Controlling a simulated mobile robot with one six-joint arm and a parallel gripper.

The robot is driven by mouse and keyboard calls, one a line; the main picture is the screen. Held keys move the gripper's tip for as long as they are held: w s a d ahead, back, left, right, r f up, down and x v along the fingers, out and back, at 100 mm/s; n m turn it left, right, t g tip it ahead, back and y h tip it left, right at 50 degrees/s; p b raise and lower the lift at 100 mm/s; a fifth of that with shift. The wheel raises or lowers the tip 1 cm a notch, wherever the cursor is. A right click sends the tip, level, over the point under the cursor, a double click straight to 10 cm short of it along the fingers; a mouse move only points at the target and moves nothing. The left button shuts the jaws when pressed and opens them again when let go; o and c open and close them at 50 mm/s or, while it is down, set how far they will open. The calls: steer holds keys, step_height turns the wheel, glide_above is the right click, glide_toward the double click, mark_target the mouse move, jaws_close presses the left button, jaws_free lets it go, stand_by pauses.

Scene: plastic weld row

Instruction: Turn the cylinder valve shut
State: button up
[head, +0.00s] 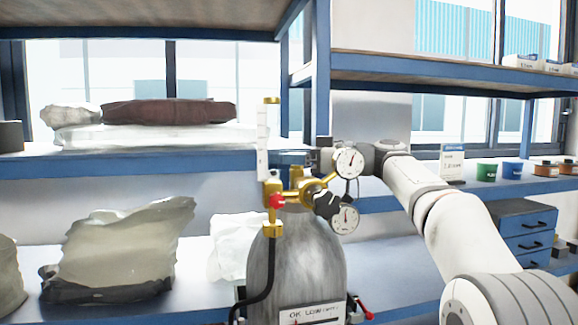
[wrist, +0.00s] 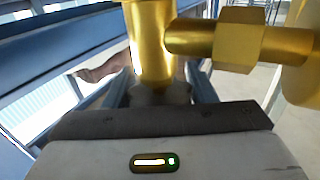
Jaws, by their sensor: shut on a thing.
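The grey gas cylinder (head: 297,262) stands upright in the head view, with a brass valve (head: 297,178) on top. The brass regulator carries two white gauges, the upper one (head: 349,162) and the lower one (head: 345,214), and a black knob (head: 327,204). My gripper (head: 312,157) reaches in from the right, behind the upper gauge, at the valve top. It is shut on the valve's handwheel, which is mostly hidden. In the wrist view the brass valve body (wrist: 152,40) and a hex nut (wrist: 239,40) are close in front of my gripper; its grip is not clearly shown.
A black hose (head: 268,270) runs down the cylinder's left side. A flow tube (head: 263,140) rises left of the valve. Blue shelf posts (head: 321,80) stand close behind. Wrapped bundles (head: 125,250) lie on the left shelves; cups (head: 487,173) and drawers (head: 527,240) are at right.

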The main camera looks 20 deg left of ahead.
steer(key=o, duration=1)
steer(key=shift+c, duration=0.2)
step_height(320, 180, up, 10)
steer(key=p, duration=0.3)
